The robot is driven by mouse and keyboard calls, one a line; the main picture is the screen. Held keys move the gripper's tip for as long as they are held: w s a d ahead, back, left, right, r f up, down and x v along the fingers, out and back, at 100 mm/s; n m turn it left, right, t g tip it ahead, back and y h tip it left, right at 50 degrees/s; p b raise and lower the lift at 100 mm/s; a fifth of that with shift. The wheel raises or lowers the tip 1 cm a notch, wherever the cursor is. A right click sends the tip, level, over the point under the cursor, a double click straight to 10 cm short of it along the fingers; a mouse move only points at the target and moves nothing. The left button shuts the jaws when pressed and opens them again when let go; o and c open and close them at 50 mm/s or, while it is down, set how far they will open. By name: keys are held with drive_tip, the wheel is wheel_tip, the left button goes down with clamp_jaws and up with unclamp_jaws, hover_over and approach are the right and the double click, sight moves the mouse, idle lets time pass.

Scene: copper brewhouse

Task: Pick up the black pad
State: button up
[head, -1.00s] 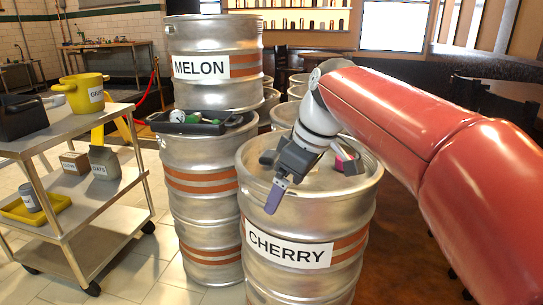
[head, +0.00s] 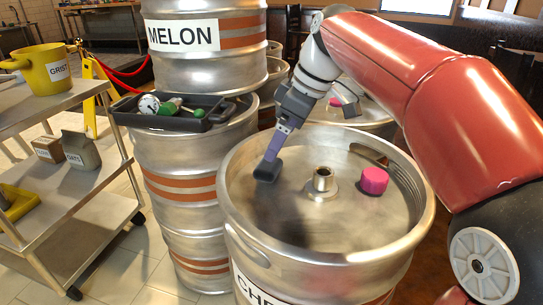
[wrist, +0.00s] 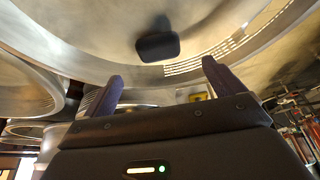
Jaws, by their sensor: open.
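The black pad (head: 267,171) lies on the top of the front keg (head: 300,222), towards its left side. It also shows in the wrist view (wrist: 158,46) as a dark rounded block beyond the fingertips, lined up with the gap between them. My gripper (head: 274,150) reaches down from the upper right, its purple fingers just above and behind the pad in the head view. In the wrist view the two fingers (wrist: 163,75) stand wide apart with nothing between them. I cannot tell the exact height gap to the pad from the head view.
A metal fitting (head: 322,181) rises from the keg's middle, with a pink cylinder (head: 374,180) to its right. A raised rim surrounds the top. A black tray (head: 150,121) with small items sits on the keg to the left. A steel cart (head: 40,115) stands far left.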

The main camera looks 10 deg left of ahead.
sight(268, 164)
drive_tip(key=b+x, duration=0.1)
drive_tip(key=x, duration=0.6)
drive_tip(key=shift+w+a+f, duration=0.1)
drive_tip(key=shift+f, duration=0.15)
drive_tip(key=c, duration=1.1)
drive_tip(key=shift+o, duration=0.2)
drive_tip(key=shift+r, duration=0.1)
wheel_tip(268, 164, up, 20)
drive_tip(key=p, duration=0.6)
drive_tip(key=o, duration=0.5)
drive_tip(key=shift+c, duration=0.2)
drive_tip(key=c, duration=0.7)
